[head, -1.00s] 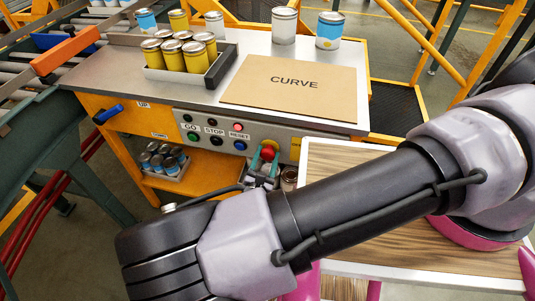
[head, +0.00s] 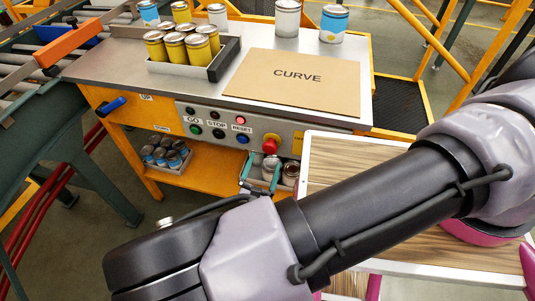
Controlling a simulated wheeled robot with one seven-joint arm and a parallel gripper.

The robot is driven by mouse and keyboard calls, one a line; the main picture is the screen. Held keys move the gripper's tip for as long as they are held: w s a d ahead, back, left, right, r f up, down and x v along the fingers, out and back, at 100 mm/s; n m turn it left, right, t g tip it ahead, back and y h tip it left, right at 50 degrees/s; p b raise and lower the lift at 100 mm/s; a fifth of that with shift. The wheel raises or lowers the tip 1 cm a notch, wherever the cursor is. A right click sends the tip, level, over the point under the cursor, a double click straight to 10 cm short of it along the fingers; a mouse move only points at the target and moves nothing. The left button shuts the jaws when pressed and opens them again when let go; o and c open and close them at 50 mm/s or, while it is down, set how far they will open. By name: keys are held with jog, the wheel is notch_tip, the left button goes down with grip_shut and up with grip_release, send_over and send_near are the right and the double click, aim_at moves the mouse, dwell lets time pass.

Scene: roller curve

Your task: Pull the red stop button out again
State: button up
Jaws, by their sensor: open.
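The red stop button (head: 270,146) is a round mushroom knob on a yellow base at the right end of the grey control panel (head: 207,115). In the head view it shows whole. My gripper (head: 264,170) is open, with its two teal fingers apart, just below the button in the picture. Nothing shows between the fingers but the cans behind them. The fingers look clear of the button, though the depth gap is hard to judge. Whether the button is pressed in or out I cannot tell.
Panel buttons labelled GO, STOP and RESET (head: 241,129) sit left of the red button. Cans (head: 290,172) stand on the shelf behind my gripper. A wood-topped white table (head: 340,160) is close on the right. The CURVE board (head: 300,83) lies on the bench above.

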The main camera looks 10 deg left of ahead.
jog(key=s, duration=0.5)
jog(key=shift+a, duration=0.2)
jog(key=shift+w, duration=0.1)
